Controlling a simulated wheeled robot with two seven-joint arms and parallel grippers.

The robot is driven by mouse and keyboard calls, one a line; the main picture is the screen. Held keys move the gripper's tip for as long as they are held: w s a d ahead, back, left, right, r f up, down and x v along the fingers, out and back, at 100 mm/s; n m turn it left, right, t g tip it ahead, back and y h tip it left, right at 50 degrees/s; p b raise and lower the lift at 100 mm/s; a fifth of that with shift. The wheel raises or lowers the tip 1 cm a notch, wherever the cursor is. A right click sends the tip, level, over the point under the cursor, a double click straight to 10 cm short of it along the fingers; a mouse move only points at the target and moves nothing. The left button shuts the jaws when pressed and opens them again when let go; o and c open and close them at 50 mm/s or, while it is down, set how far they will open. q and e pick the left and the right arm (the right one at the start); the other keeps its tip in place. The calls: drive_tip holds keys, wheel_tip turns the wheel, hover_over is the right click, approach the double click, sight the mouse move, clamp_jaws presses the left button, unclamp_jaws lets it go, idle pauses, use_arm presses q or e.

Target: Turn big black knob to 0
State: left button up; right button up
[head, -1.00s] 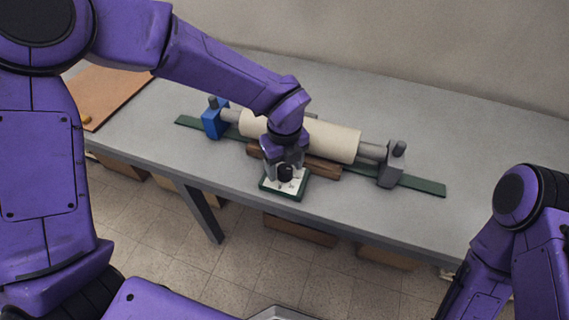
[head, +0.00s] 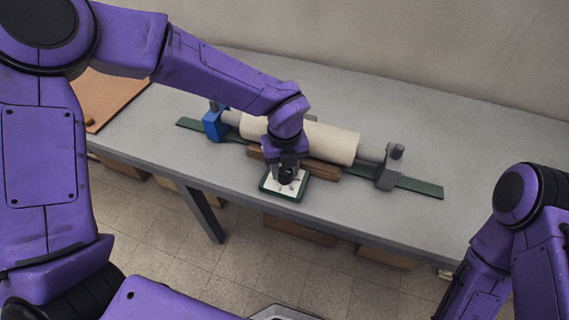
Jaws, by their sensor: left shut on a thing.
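The big black knob (head: 286,177) sits on a small white-faced panel with a dark green frame (head: 268,190) near the table's front edge. My left gripper (head: 286,169) comes down on it from above and is shut on the knob. The fingers hide much of the knob, and I cannot read the marks on the white face or tell where the knob points. My right arm shows at the right edge, but its gripper is out of view.
Behind the panel a cream roller (head: 333,141) lies between a blue block (head: 215,124) and a grey block (head: 390,172) on a green strip (head: 420,187). A brown wooden bar (head: 325,170) lies before it. The table's right side is clear.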

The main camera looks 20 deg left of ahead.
use_arm(q)
drive_tip(key=m+p, duration=0.1)
drive_tip(key=m, duration=0.1)
drive_tip(key=m+p, duration=0.2)
drive_tip(key=shift+d+r+m+p, duration=0.1)
drive_tip(key=shift+r+m+p, duration=0.2)
drive_tip(key=shift+r, duration=0.05)
drive_tip(key=m+p, duration=0.8)
drive_tip(key=m, duration=0.1)
drive_tip(key=shift+d+m+p, duration=0.1)
drive_tip(key=shift+m+p, duration=0.25)
drive_tip(key=shift+m, duration=0.05)
drive_tip(key=shift+f+m+p, duration=0.15)
drive_tip(key=shift+m+p, duration=0.9)
drive_tip(key=shift+m, duration=0.75)
drive_tip(key=shift+w, duration=0.1)
drive_tip(key=o, duration=1.1)
drive_tip(key=shift+c, duration=0.2)
drive_tip(key=shift+f, duration=0.1)
